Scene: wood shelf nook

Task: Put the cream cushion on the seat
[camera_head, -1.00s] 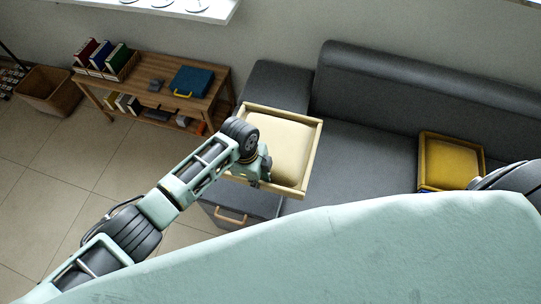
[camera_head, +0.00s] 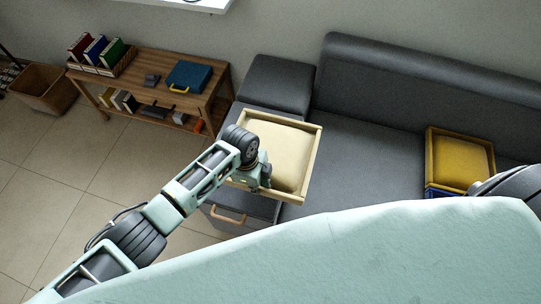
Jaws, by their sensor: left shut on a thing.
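The cream cushion (camera_head: 283,148) lies inside a light wooden tray (camera_head: 311,160) near the left end of the grey sofa. My left gripper (camera_head: 262,176) is at the tray's left front side and is shut on its rim. The fingertips are partly hidden by the wrist, and I cannot tell whether the tray is raised or resting. The sofa's grey seat (camera_head: 370,160) is to the right of the tray. My right gripper is not in view.
A yellow tray with a mustard cushion (camera_head: 460,160) sits at the right on the seat, above a blue edge. A wooden shelf (camera_head: 140,75) with books and a teal case (camera_head: 190,77) stands back left. A drawer with a wooden handle (camera_head: 228,215) is below the tray.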

